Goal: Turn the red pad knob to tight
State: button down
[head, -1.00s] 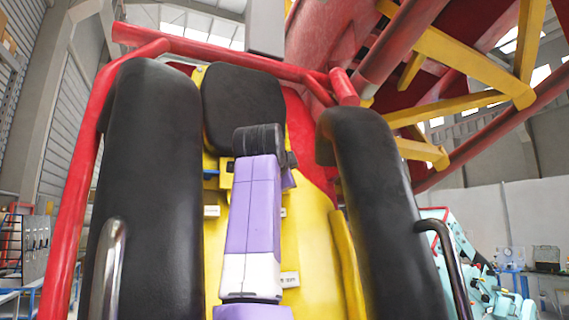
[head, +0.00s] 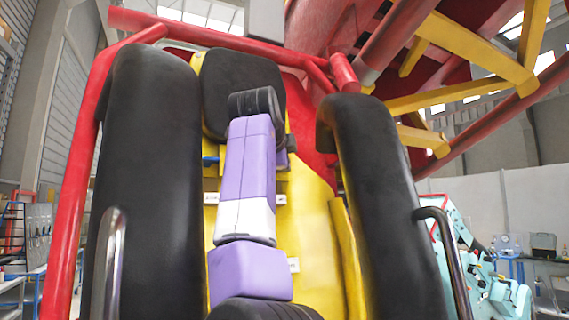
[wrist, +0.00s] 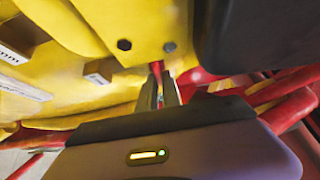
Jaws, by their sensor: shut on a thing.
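In the wrist view, the two dark fingers of my gripper (wrist: 160,95) point up into the picture, close together. A small red piece, which looks like the red pad knob (wrist: 157,68), shows at and between their tips, and the fingers are shut on it. Most of the knob is hidden by the fingers, and its turn or any tight mark cannot be read. The knob is close to the yellow seat shell (wrist: 85,20). In the head view my purple arm covers the gripper and the knob.
Black padded restraints stand on the left (head: 150,180) and right (head: 375,190) of my arm, with a black headrest (head: 225,75) behind. Small white labels (wrist: 20,88) sit on the yellow shell. Red tubes (wrist: 285,105) lie close on the wrist view's right.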

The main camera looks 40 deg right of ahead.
jog(key=shift+f, duration=0.1)
jog(key=c, duration=1.5)
grip_release()
jog(key=shift+c, duration=0.2)
